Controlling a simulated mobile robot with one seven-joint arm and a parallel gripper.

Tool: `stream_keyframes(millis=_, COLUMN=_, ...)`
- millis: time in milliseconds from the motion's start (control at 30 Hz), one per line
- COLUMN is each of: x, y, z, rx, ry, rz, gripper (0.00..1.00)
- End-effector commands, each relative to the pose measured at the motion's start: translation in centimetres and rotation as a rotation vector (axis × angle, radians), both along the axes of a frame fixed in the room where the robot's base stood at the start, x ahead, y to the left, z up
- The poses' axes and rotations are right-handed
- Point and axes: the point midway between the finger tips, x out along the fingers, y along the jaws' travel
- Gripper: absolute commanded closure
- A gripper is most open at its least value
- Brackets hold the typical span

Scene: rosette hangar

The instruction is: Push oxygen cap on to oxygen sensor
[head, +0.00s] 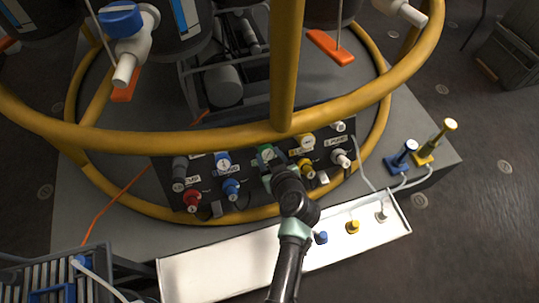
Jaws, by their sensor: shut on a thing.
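My gripper (268,167) is at the middle of the dark panel (252,186), seen from above and behind. It is shut at a green fitting (265,153), and my wrist hides the fingertips and most of what they hold. I cannot read a label that marks the oxygen sensor or its cap. Blue fittings (231,188) are left of my gripper, and yellow (307,141) and white (341,158) ones are to its right. I cannot tell whether the held part is seated on the panel or apart from it.
A yellow tubular frame (285,70) arches over the panel. A white tray (215,270) in front holds small blue (321,237), yellow (352,227) and white (381,216) pieces. A grey crate (55,275) is at lower left.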

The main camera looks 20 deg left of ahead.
Motion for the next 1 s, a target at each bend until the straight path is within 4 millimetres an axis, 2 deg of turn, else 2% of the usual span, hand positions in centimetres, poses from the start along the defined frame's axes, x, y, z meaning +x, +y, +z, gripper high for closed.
stream_keyframes(millis=1000, x=0.57, y=0.42, z=-0.45, rx=0.000, ry=0.000, rz=0.001, gripper=1.00)
